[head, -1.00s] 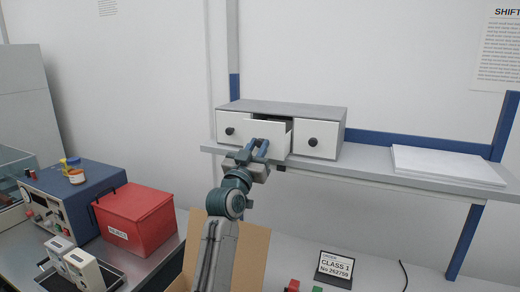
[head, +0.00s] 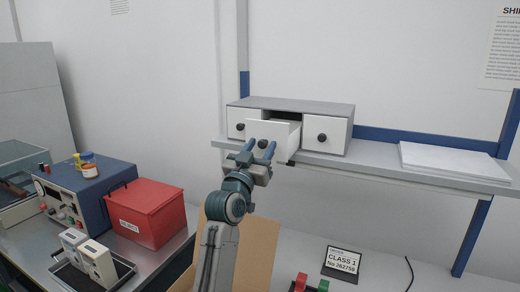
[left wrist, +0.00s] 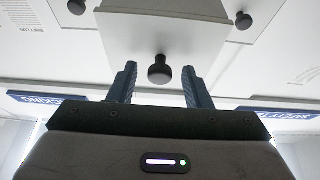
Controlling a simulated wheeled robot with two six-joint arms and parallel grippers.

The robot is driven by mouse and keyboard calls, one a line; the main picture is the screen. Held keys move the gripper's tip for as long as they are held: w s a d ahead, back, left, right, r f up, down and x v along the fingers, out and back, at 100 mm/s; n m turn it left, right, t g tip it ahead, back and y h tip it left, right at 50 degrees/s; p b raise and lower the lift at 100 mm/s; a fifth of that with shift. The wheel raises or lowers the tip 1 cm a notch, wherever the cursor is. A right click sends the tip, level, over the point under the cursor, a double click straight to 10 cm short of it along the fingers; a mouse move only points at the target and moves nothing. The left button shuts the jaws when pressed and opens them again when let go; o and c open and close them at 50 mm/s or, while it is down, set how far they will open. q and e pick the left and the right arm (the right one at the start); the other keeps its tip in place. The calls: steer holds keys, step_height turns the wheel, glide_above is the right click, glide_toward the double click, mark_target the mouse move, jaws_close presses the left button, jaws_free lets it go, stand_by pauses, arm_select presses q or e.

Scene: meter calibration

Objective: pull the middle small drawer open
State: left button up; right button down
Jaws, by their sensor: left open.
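The middle small drawer (head: 283,133) of a white three-drawer unit with a grey top stands pulled out, with a dark gap behind its front. Its dark round knob (head: 262,144) shows between the fingers of my left gripper (head: 258,150). In the left wrist view the drawer (left wrist: 190,25) is seen from below. The left gripper is open and empty. My right gripper is not in view.
The side drawers are shut, with knobs at the left (head: 240,127) and right (head: 322,138). Below are a red box (head: 147,212), a blue instrument (head: 85,190) and a class sign (head: 341,263).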

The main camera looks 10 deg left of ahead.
arm_select(q)
steer(key=shift+s+f, duration=0.15)
steer(key=shift+s, duration=0.05)
steer(key=b+v, duration=0.4)
steer(key=v, duration=0.6)
steer(key=shift+s+a+f, duration=0.1)
steer(key=shift+s, duration=0.05)
